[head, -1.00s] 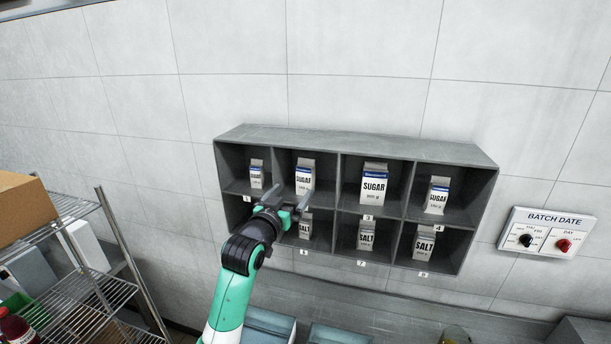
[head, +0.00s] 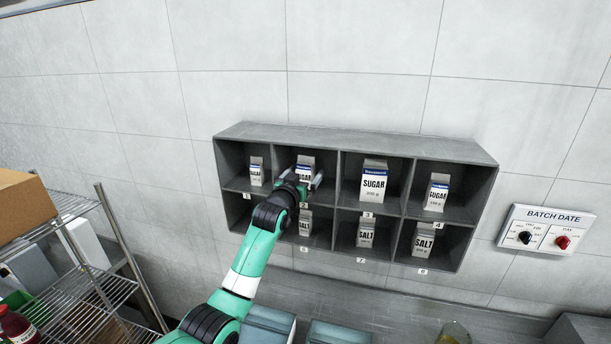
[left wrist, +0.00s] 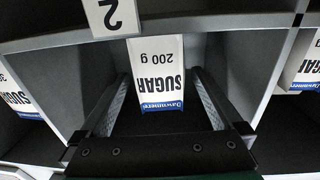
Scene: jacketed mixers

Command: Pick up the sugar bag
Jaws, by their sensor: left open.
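Sugar bags stand upright in the upper row of the grey wall shelf (head: 330,134): one in compartment 1 (head: 257,171), one in compartment 2 (head: 306,164), a larger one in compartment 3 (head: 374,184) and one in compartment 4 (head: 437,194). My left gripper (head: 309,183) is open at compartment 2, in front of its bag. In the left wrist view that bag (left wrist: 157,78), marked 200 g, appears upside down between the two open fingers (left wrist: 160,112), with a gap on each side. The bag's lower part is hidden by the gripper in the head view. My right gripper is not in view.
Salt bags stand in the lower row (head: 305,222), (head: 365,233), (head: 423,240). Dividers separate the compartments closely around my gripper. A batch date panel (head: 546,236) is on the wall at right. A wire rack (head: 90,285) with a cardboard box (head: 24,207) stands at left.

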